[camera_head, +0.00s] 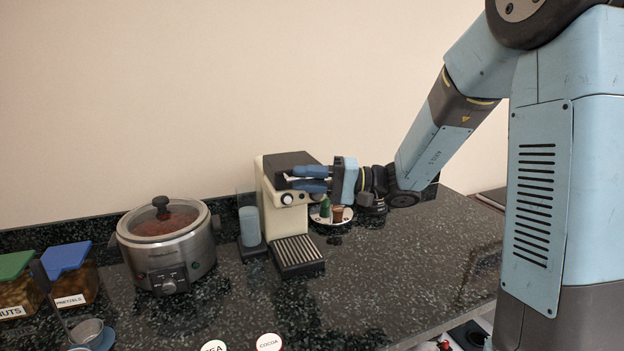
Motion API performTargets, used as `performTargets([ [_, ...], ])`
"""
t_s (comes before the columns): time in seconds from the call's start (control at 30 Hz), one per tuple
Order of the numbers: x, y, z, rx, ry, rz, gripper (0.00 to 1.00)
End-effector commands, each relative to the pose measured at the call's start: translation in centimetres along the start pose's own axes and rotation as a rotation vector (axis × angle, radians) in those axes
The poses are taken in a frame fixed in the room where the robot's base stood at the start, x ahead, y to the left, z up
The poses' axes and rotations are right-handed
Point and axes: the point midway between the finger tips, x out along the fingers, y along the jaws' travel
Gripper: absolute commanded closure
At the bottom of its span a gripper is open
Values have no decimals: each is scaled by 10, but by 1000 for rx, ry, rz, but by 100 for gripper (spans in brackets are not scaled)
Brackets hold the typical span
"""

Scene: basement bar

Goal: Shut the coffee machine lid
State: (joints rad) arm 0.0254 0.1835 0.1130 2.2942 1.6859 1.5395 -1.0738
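The coffee machine (279,218) is cream-coloured and stands on the counter near the middle. Its dark top lid (287,160) looks close to flat on the body, but its right part lies behind my gripper, so a small gap cannot be ruled out. My gripper (292,178) reaches in from the right, at the machine's upper front just below the lid's front edge. Its two blue fingers are apart, one above the other, with a gap between them. Whether they touch the machine or lid cannot be told. A slatted drip tray (297,252) sits at the machine's foot.
Lidded snack jars (70,272) are far left. The front right counter (400,290) is clear.

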Motion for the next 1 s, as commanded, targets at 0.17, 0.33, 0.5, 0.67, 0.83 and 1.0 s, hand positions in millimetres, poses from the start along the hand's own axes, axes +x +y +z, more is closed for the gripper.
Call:
performTargets([
  [0.17, -21, 1, -2, 1, 6, 3, 77],
  [0.33, -55, 2, -3, 1, 7, 2, 77],
  [0.5, -88, 2, -3, 1, 7, 3, 77],
  [0.67, -114, 2, -4, 1, 6, 1, 77],
  [0.83, -131, 2, -4, 2, 4, 0, 77],
  [1.0, -137, 2, -4, 1, 3, 1, 77],
])
